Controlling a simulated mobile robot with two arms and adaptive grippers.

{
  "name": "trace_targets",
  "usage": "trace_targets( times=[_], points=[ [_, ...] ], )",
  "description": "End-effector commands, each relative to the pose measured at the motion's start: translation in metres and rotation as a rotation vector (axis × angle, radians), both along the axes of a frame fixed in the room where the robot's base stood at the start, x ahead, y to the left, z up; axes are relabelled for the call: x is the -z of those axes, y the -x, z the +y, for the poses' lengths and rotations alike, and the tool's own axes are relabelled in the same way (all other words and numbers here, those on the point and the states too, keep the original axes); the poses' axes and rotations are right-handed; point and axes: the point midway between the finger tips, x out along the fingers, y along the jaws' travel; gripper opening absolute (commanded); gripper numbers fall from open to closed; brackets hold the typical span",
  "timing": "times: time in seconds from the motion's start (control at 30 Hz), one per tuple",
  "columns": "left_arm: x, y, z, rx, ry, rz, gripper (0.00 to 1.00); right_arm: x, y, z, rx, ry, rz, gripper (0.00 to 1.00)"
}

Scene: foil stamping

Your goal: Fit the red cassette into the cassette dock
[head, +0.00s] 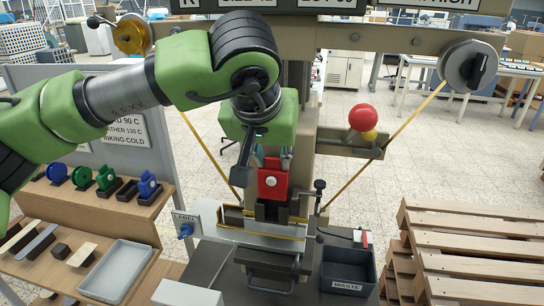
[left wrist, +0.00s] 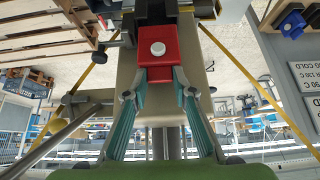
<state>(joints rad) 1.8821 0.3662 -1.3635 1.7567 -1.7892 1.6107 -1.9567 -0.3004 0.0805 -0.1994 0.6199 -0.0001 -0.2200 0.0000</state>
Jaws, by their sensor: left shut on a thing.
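The red cassette (head: 271,184) has a pale round knob on its face and stands upright at the middle of the press. My left gripper (head: 273,163) is shut on its upper end from above. In the left wrist view the two teal fingers (left wrist: 158,86) close on the near end of the red cassette (left wrist: 158,67). A black holder (head: 270,210), which looks like the cassette dock, is directly below the cassette. It also shows in the left wrist view (left wrist: 154,10) at the cassette's far end. I cannot tell how deep the cassette sits in it. My right gripper is out of view.
A black lever (head: 319,196) stands close right of the dock. Yellow foil strips run down both sides. A waste bin (head: 348,270) is at lower right, beside wooden pallets (head: 470,250). A left shelf holds blue and green reels (head: 106,178) and a grey tray (head: 117,270).

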Motion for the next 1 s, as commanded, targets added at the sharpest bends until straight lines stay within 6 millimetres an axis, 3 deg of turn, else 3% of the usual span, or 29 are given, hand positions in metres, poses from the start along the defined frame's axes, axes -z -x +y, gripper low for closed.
trace_targets(
  times=[1.0],
  points=[
    [0.024, 0.000, 0.000, -0.001, 0.001, 0.000, 0.08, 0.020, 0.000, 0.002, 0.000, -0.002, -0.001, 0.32]
  ],
)
